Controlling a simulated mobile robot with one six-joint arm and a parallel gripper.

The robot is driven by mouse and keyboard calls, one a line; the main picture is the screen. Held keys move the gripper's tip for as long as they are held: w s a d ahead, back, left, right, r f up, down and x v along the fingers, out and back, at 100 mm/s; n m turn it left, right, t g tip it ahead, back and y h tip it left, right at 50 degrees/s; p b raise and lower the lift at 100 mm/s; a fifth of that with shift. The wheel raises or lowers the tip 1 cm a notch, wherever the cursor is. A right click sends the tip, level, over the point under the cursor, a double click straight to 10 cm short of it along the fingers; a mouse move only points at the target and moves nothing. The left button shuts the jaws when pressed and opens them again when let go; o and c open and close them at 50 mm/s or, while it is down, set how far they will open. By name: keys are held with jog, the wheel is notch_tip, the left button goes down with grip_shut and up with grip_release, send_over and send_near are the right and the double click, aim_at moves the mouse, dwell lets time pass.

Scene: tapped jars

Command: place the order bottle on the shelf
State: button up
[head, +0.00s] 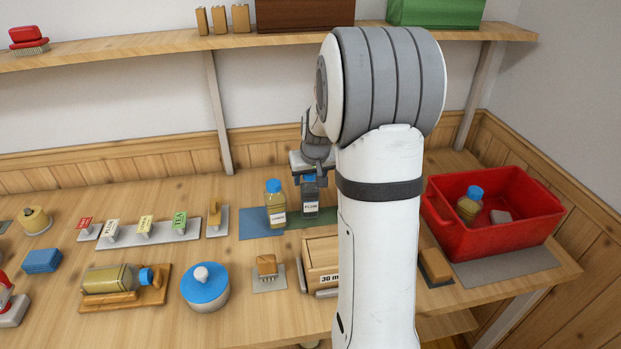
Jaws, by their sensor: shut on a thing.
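My gripper (310,172) points down and is shut on the blue-capped top of a dark bottle (311,204) with a white label. The bottle is upright, at or just above the blue and green mat (255,222); I cannot tell if it touches. Beside it on the left stands a yellowish bottle (276,211) with a blue cap and white label, apart from my gripper. The label words are too small to read surely. The wooden shelf (130,51) runs along the back wall above the table. My arm hides part of the table and shelf.
A red bin (495,232) at right holds a blue-capped bottle and a grey block. A wooden box (321,258), a blue-lidded pot (205,287), a lying jar on a wooden rest (112,280) and labelled tags (147,232) crowd the table. The shelf's left middle is bare.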

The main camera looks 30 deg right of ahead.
jog(key=shift+f, duration=0.25)
jog(key=o, duration=1.6)
jog(key=shift+f, duration=0.1)
